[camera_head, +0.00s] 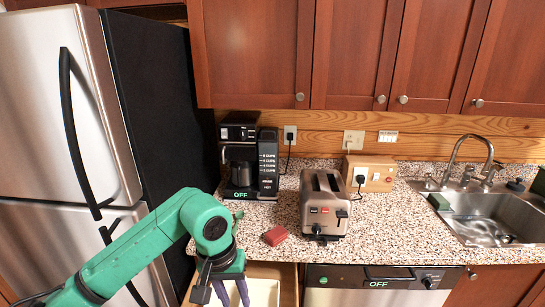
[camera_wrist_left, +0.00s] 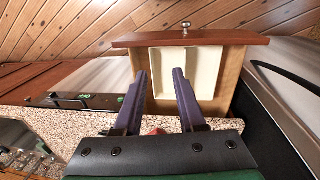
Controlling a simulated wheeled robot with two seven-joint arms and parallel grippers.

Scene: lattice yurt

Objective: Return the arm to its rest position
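My left arm (camera_head: 150,240), green, comes in from the left in the head view and bends down at its wrist. Its purple-fingered left gripper (camera_head: 224,294) hangs low over the open drawer (camera_head: 288,275) below the counter. In the left wrist view the two fingers of the left gripper (camera_wrist_left: 161,76) stand well apart, with nothing between their tips. The open drawer (camera_wrist_left: 228,78), with a cream tray (camera_wrist_left: 202,62) in it, lies beyond the fingers. My right arm and gripper do not show.
A red block (camera_head: 275,236) lies on the speckled counter (camera_head: 385,230) near its front edge. A toaster (camera_head: 325,205), a coffee maker (camera_head: 248,165) and a sink (camera_head: 490,218) are farther back. The fridge (camera_head: 75,110) stands close on the left. A dishwasher (camera_head: 350,292) is right of the drawer.

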